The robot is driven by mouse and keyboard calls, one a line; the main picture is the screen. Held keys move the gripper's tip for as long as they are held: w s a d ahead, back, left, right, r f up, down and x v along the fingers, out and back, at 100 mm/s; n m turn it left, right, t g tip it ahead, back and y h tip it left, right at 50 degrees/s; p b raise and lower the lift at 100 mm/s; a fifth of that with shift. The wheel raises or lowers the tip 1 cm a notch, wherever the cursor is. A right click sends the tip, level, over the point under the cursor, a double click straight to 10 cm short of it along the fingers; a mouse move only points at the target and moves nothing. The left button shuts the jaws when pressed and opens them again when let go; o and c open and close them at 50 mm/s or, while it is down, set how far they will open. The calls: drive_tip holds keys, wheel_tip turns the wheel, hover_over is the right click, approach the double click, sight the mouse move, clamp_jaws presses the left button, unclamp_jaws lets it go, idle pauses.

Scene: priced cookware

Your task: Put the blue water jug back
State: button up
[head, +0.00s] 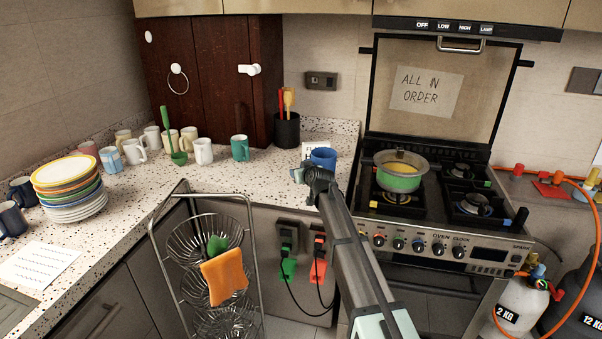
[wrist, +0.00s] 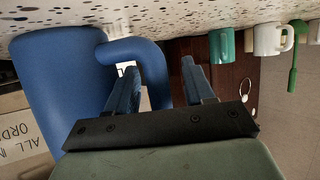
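The blue water jug (head: 323,155) stands on the speckled counter, just left of the stove. In the wrist view, which is turned upside down, the jug (wrist: 60,85) fills the left side, with its curved handle pointing right. My gripper (head: 308,174) is in front of the jug and partly covers it. In the wrist view my gripper (wrist: 160,82) is open. Its two fingers are apart, with part of the handle showing between them. I cannot tell whether either finger touches the handle.
A green-blue mug (head: 240,148) and several pale mugs stand left along the counter. A black utensil pot (head: 287,130) is behind. The stove (head: 430,205) with a green pot (head: 399,174) is to the right. A wire basket rack (head: 205,255) stands in front below.

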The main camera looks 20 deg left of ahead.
drive_tip(key=shift+r, duration=0.15)
drive_tip(key=v, duration=1.2)
